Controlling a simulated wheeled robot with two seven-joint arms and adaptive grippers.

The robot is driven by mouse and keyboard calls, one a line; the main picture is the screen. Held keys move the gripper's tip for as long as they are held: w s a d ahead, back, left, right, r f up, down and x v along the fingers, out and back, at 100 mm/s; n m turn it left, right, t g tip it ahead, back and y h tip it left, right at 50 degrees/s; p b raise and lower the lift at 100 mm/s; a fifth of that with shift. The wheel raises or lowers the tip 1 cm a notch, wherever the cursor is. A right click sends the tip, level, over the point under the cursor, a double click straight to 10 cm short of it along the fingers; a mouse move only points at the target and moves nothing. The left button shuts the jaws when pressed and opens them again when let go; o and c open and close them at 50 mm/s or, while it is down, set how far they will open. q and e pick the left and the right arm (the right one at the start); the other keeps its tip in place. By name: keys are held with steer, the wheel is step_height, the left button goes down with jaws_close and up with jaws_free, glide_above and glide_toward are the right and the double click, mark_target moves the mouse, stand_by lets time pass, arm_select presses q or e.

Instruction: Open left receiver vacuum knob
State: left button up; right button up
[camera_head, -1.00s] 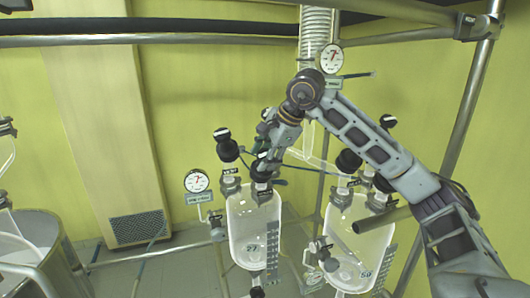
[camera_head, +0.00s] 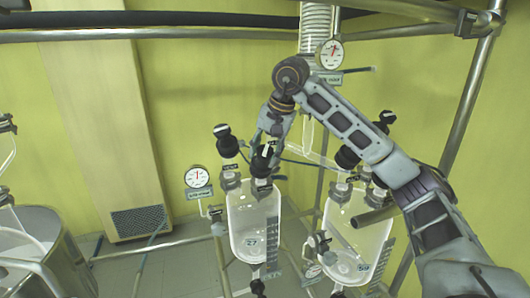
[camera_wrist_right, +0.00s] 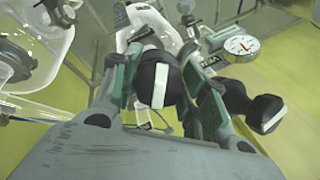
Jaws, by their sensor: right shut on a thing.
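My right gripper (camera_head: 268,138) reaches down from the upper right over the left glass receiver (camera_head: 255,225), which is marked 27. It is shut on a black knob (camera_head: 263,156) above the right part of that receiver's top. In the right wrist view the black knob (camera_wrist_right: 156,84), with a white stripe, sits between the green-padded fingers of the gripper (camera_wrist_right: 162,88). A second black knob (camera_head: 226,142) stands to the left on the same receiver, apart from the fingers. The knob's label is too small or hidden to read. My left gripper is not in view.
A round gauge (camera_head: 198,177) stands left of the left receiver. The right receiver (camera_head: 355,245) has black knobs (camera_head: 347,157) behind and beside my right arm. Another gauge (camera_head: 331,54) is above. Metal frame bars (camera_head: 470,100) stand at the right.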

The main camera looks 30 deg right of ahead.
steer(key=n+h, duration=0.1)
steer(key=n, duration=0.3)
steer(key=shift+r+n+g, duration=0.1)
steer(key=shift+n+g, duration=0.2)
steer(key=shift+g, duration=0.1)
steer(key=n+h, duration=0.1)
steer(key=n, duration=0.2)
steer(key=shift+d+n, duration=0.1)
steer(key=shift+n, duration=0.3)
steer(key=n+h, duration=0.1)
steer(key=n, duration=0.2)
steer(key=shift+n, duration=0.4)
steer(key=n+h, duration=0.1)
steer(key=n, duration=0.3)
steer(key=o, duration=1)
steer(key=shift+o, duration=0.2)
